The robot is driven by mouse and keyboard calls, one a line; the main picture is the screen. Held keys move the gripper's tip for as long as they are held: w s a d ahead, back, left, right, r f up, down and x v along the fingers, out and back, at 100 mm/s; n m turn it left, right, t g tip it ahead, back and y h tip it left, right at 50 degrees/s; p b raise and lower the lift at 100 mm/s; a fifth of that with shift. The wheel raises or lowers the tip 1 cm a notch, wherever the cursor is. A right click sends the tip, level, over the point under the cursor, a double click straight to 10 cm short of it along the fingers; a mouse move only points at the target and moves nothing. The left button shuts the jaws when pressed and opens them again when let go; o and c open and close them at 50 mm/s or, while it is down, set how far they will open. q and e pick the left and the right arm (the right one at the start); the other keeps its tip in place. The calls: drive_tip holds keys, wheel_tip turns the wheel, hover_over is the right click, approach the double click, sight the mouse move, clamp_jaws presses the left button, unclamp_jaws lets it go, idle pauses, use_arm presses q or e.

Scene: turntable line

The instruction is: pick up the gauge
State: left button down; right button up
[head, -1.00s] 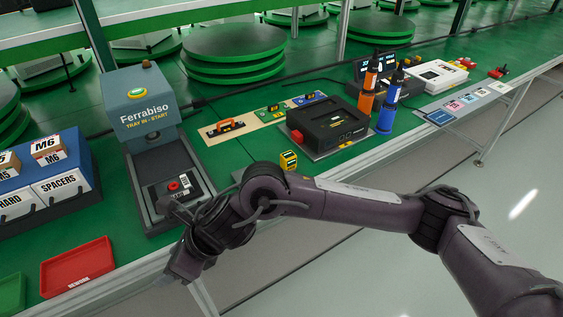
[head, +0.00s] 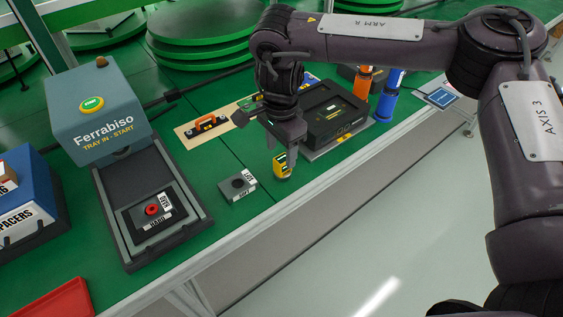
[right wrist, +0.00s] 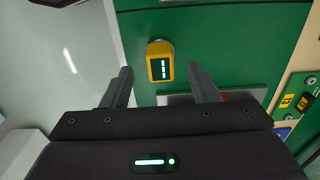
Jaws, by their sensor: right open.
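The gauge is a small yellow block with a dark display face. It stands on the green table near the front edge in the head view (head: 281,167), and it shows upper middle in the right wrist view (right wrist: 160,66). My right gripper (head: 286,146) is open just above the gauge, pointing down. In the right wrist view its two fingers lie to either side, with the gauge in line with the gap and clear space on both sides. The gripper partly hides the gauge's top in the head view. My left gripper is not in view.
A black case (head: 335,117) stands close right of the gauge. A small grey block (head: 238,187) lies to its left, with the Ferrabiso press (head: 98,115) beyond. An orange-handled tool (head: 206,123) lies behind on a wooden board. The table's front edge is near.

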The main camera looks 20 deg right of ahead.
sight(282, 158)
drive_tip(key=shift+w+d+f, duration=0.1)
drive_tip(key=shift+d+f, duration=0.05)
drive_tip(key=shift+f, duration=1.2)
drive_tip(key=shift+d+f, duration=0.1)
drive_tip(key=shift+f, duration=1.25)
drive_tip(key=c, duration=1)
drive_tip(key=shift+r, duration=0.15)
